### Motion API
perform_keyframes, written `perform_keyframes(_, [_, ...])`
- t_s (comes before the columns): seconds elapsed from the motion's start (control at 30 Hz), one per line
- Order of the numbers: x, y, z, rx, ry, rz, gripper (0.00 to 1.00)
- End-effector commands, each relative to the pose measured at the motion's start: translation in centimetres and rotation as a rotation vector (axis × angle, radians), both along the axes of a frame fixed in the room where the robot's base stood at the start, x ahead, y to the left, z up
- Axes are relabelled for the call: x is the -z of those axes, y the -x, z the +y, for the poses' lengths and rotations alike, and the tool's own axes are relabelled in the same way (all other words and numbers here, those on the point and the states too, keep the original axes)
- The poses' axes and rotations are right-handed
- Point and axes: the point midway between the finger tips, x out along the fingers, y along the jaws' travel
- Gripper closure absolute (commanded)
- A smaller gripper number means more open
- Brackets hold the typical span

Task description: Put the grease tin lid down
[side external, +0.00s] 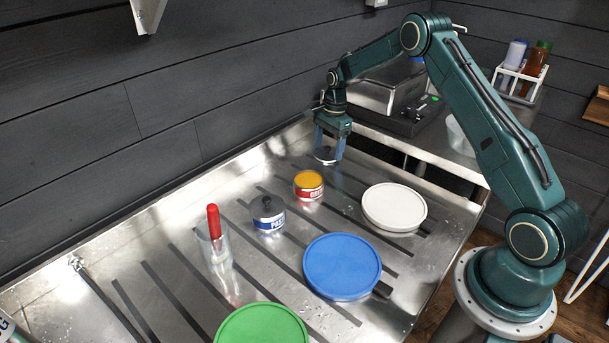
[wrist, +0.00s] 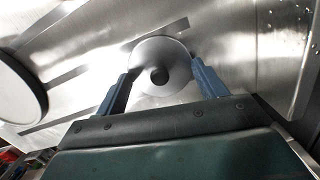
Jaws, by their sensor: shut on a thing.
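The grease tin lid (wrist: 145,52) is a round silvery disc with a dark knob in the middle. My gripper (wrist: 163,82) is shut on it, one blue finger at each side of its rim. In the side view the lid (side external: 326,157) is between the fingertips of my gripper (side external: 328,152), low over the back of the steel worktop. I cannot tell whether it touches the surface. An open tin (side external: 309,187) with a red-and-white label and orange-yellow contents stands in front and slightly left of the lid.
A blue-labelled tin (side external: 268,215) with a dark-knobbed lid and a clear beaker (side external: 214,250) with a red-handled tool stand to the left. White (side external: 394,207), blue (side external: 342,266) and green (side external: 262,326) round lids lie in front. A scale (side external: 400,112) is behind. Bare steel (side external: 362,168) lies right of the gripper.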

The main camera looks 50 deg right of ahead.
Motion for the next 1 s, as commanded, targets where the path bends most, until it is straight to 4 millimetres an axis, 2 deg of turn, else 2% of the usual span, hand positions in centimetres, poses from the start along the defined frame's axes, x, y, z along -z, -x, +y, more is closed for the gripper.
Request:
perform_keyframes(0.27, [0.3, 0.0, 0.0, 0.000, 0.000, 0.000, 0.51])
perform_keyframes(0.3, [0.3, 0.0, 0.0, 0.000, 0.000, 0.000, 0.26])
perform_keyframes(0.4, [0.2, 0.0, 0.0, 0.001, 0.000, 0.000, 0.07])
perform_keyframes(0.77, [0.1, 0.0, 0.0, 0.001, 0.000, 0.000, 0.07])
perform_keyframes(1.0, [-1.4, 0.0, -0.2, 0.002, 0.001, -0.002, 0.07])
